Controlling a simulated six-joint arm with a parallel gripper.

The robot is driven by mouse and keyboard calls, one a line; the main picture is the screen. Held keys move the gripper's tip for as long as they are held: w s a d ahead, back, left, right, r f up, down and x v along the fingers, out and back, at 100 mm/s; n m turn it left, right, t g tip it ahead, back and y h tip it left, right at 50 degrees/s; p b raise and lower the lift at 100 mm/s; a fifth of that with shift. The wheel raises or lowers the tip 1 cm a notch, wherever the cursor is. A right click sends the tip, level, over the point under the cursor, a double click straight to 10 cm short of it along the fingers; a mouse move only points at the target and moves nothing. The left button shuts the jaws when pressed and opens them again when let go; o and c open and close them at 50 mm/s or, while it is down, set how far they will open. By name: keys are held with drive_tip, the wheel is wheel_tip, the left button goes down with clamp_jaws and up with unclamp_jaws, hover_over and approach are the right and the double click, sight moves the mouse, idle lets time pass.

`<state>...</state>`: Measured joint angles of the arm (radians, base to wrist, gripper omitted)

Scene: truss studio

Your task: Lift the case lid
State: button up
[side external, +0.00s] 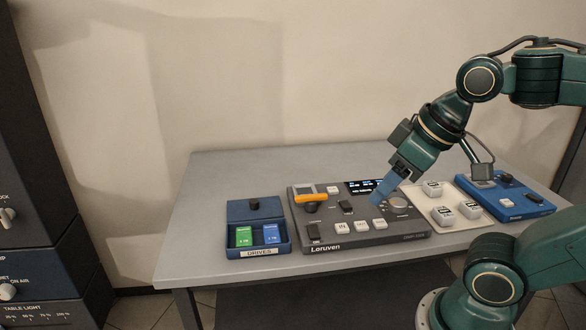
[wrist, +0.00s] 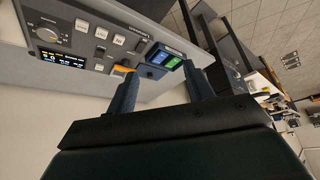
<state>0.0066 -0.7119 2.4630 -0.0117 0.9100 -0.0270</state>
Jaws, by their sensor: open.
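The case (side external: 287,246) is a small dark blue box labelled DRIVES at the left front of the table. A green drive (side external: 244,236) and a blue drive (side external: 271,234) show in its open front part. Its blue lid (side external: 240,214), with a black knob (side external: 254,203), is at the back of the case; I cannot tell whether it is hinged. The wrist view shows the lid (wrist: 148,72) and both drives beyond my fingertips. My gripper (side external: 383,193) is open and empty, above the right part of the grey control panel, well to the right of the case.
A pale tray (side external: 449,225) with several white blocks and a blue device (side external: 520,208) stand further right. The table's left end (side external: 195,230) is clear.

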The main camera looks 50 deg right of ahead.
drive_tip(key=w+d+r+n+g+y, duration=0.15)
drive_tip(key=w+n, duration=0.25)
drive_tip(key=w, duration=0.7)
drive_tip(key=w+d+r+n+g+h, duration=0.1)
drive_tip(key=w+r+n, duration=0.2)
drive_tip(key=w, duration=0.8)
drive_tip(key=w+d+f+n+g, duration=0.1)
drive_tip(key=w+d+f+n, duration=0.3)
drive_tip(key=w+f, duration=0.3)
drive_tip(key=w+d+f+n+g, duration=0.2)
drive_tip(key=w+d+f+n, duration=0.2)
drive_tip(key=w+f, duration=0.4)
drive_tip(key=w+d+y, duration=0.1)
drive_tip(key=w, duration=0.2)
drive_tip(key=shift+f, duration=0.25)
drive_tip(key=shift+f, duration=0.1)
hover_over(254, 200)
drive_tip(key=shift+s+d+f, duration=0.1)
drive_tip(key=shift+d+f, duration=0.05)
drive_tip(key=shift+f, duration=1.95)
drive_tip(key=shift+d+f, duration=0.15)
drive_tip(key=shift+f, duration=1.95)
